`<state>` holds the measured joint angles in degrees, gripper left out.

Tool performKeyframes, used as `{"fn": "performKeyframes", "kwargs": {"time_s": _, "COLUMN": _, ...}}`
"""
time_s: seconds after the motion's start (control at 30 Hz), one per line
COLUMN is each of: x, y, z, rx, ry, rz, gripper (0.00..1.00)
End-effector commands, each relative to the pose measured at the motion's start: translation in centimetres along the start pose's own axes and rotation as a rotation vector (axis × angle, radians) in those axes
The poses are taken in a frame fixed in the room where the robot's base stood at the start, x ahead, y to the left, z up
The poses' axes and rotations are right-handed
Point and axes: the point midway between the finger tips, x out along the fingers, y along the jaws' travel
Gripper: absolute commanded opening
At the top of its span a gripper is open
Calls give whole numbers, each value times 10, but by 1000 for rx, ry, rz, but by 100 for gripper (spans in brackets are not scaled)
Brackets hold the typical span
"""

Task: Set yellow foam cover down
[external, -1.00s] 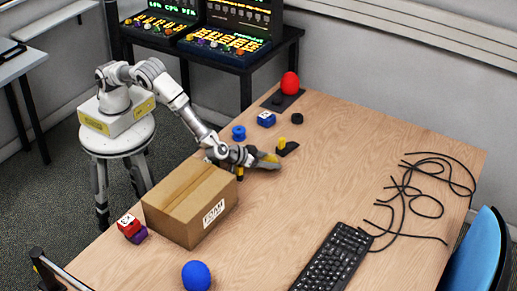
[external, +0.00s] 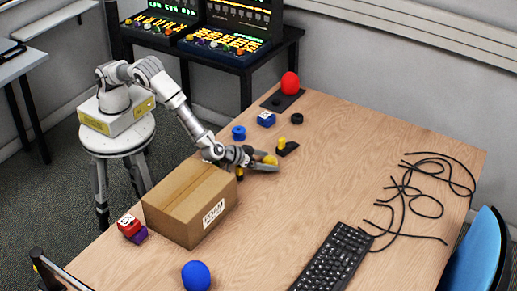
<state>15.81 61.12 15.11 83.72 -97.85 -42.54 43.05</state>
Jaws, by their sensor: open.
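The yellow foam cover (external: 270,159) is a small rounded yellow thing at my gripper (external: 264,164), partly hidden by the fingers. My gripper is low over the table, just right of the cardboard box, and its jaws are open around or beside the cover. I cannot tell whether the cover touches the table or a finger. A black base with a yellow peg (external: 283,144) stands just behind and right of it.
The cardboard box (external: 183,205) stands close to my wrist. A blue spool (external: 238,133), a blue block (external: 266,119), a black ring (external: 297,119) and a red ball (external: 290,83) on a black base lie farther back. A keyboard (external: 332,258) and loose black cables (external: 405,195) are right; mid-table is clear.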

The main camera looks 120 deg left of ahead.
Motion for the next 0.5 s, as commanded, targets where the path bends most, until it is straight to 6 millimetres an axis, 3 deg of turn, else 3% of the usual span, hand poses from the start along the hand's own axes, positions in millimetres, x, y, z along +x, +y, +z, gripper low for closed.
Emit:
{"fn": "performKeyframes", "kwargs": {"time_s": 0.23, "x": -44, "y": 1, "z": -2, "rx": 1, "ry": 0, "rz": 2, "gripper": 100}}
{"fn": "performKeyframes", "kwargs": {"time_s": 0.5, "x": -60, "y": 0, "z": 0, "rx": 0, "ry": 1, "rz": 0, "gripper": 100}}
